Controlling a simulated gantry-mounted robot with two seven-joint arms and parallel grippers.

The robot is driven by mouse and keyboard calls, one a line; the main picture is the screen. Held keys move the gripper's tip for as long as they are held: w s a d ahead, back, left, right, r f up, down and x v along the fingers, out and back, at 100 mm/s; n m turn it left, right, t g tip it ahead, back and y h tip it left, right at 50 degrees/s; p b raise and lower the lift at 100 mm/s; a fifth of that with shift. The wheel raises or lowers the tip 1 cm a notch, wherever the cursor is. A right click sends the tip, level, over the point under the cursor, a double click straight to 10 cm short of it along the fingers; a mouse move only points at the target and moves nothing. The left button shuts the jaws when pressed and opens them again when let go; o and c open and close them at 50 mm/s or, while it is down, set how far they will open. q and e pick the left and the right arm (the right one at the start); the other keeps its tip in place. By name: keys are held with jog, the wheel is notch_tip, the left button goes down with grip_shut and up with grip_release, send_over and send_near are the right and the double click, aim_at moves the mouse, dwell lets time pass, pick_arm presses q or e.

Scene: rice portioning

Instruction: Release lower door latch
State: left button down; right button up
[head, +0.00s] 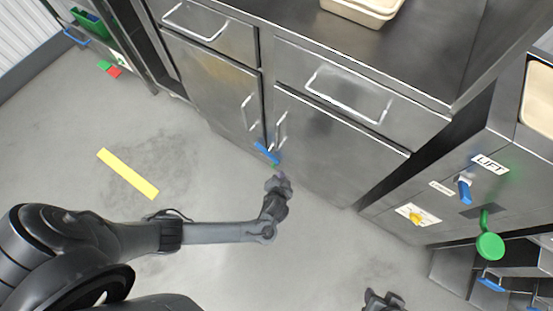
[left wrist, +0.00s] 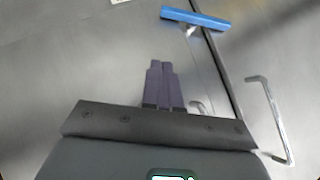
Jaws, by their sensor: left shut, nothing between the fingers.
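A blue latch handle (head: 266,153) sits low on the steel cabinet front, at the seam between two doors. In the left wrist view the blue latch (left wrist: 195,18) is a bar on a short metal stem, ahead of the fingers and slightly right. My left gripper (head: 280,176) is just below the latch in the head view. Its fingers (left wrist: 163,68) are shut together and empty, and they look apart from the latch. My right gripper (head: 384,298) is at the bottom edge of the head view, away from the cabinet; its fingers are too unclear to read.
Steel door handles (head: 282,130) stand out close above the latch; one also shows in the left wrist view (left wrist: 270,120). On the right is a unit with a LIFT label (head: 490,164), a blue lever (head: 464,190) and a green knob (head: 490,246). The floor around the yellow strip (head: 128,173) is clear.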

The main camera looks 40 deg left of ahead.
pick_arm(q)
jog(key=b, duration=0.9)
send_near(278, 161)
jog(key=w, duration=0.1)
jog(key=w+f, duration=0.1)
jog(key=w, duration=0.1)
jog(key=w+a+f, duration=0.1)
jog(key=shift+w+f, duration=0.1)
jog(key=shift+w, duration=0.05)
jog(key=shift+s+a+f+b, duration=0.25)
jog(key=shift+a+f+b, duration=0.4)
jog(key=shift+b, duration=0.2)
jog(key=shift+w+d, duration=0.1)
jog(key=shift+w, duration=0.05)
